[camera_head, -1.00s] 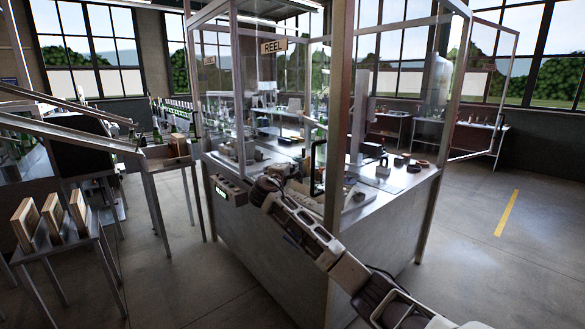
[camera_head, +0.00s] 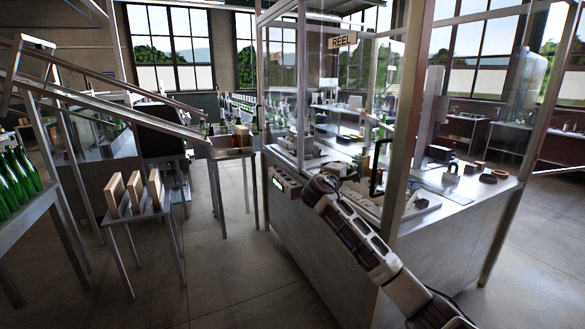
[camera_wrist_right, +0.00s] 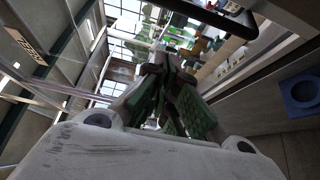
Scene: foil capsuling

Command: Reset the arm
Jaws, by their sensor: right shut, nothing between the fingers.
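My right arm comes in from the lower right in the head view and reaches up and left across the front of the glass-walled machine (camera_head: 330,255). Its wrist is bent at the machine's open front, and the gripper beyond it is small and partly hidden there. In the right wrist view my right gripper (camera_wrist_right: 168,68) has its dark green-grey fingers together, with nothing visible held between them. A black handle-shaped bar (camera_head: 376,165) is close to the gripper and also shows at the top of the wrist view (camera_wrist_right: 212,14). My left gripper is not in view.
The machine's frame posts and glass panes surround the arm's end. A control box (camera_head: 287,183) sits on its front left. A small table with wooden boxes (camera_head: 135,193) and a bench with green bottles (camera_head: 18,180) stand left. The floor between (camera_head: 215,265) is clear.

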